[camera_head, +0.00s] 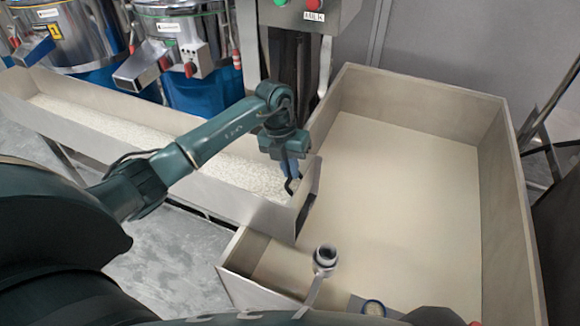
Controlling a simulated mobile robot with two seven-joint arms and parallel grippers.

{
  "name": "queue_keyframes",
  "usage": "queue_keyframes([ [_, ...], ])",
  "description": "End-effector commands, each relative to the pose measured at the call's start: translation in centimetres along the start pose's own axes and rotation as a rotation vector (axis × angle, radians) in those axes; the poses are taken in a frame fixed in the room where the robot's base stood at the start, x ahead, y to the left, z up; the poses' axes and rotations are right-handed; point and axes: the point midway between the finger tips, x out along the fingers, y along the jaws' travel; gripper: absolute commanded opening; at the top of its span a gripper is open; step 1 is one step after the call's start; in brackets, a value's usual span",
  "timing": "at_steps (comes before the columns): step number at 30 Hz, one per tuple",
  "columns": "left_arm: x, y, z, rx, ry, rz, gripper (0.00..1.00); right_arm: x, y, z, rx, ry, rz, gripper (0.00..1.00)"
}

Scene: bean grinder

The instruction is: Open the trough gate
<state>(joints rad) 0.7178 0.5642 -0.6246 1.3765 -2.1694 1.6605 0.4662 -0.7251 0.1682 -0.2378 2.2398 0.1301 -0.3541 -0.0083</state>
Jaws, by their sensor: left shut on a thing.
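The long trough (225,195) runs from the left to the centre and holds pale white grains or pulp. The trough gate (310,188) is the plate at its right end, beside the large bin. My left gripper (291,183) reaches over the trough from the left and points down at this end. It is shut on the gate's upper edge, though the fingertips are small and partly hidden. The gate stands across the trough end, and I cannot tell whether it is raised at all.
The large open bin (492,190) fills the right side, its floor pale and bare. A smaller box (235,272) with a metal pipe fitting (325,258) stands in front. Blue-based grinders (180,45) line the back left. A control box (312,14) is above the trough end.

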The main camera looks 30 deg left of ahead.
Motion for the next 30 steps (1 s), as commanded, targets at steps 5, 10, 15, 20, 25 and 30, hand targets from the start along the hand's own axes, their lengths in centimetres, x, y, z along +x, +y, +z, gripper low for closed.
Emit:
queue_keyframes([
  [5, -1.2, -0.1, 0.1, 0.000, -0.002, 0.001, 0.00, -0.3, -0.2, -0.6, 0.003, -0.007, -0.003, 0.36],
  [10, -4.2, -0.6, 0.1, 0.000, -0.002, 0.002, 0.00, -0.3, -0.8, -1.1, 0.008, -0.055, -0.014, 0.36],
  [15, -5.7, -1.0, 0.1, -0.001, -0.001, 0.000, 0.00, -0.1, -0.6, -1.3, -0.024, -0.070, -0.005, 0.36],
  [20, -5.6, -1.0, 0.1, -0.001, -0.003, -0.002, 0.00, 0.0, -0.6, -1.0, -0.025, -0.070, -0.005, 0.36],
  [25, -5.7, -1.0, 0.1, 0.000, -0.005, -0.002, 0.16, 0.0, -0.6, -1.0, -0.025, -0.070, -0.006, 0.36],
  [30, -5.5, -1.0, 0.1, 0.000, -0.003, -0.001, 0.20, -0.1, -0.7, -0.9, -0.024, -0.073, -0.007, 0.36],
])
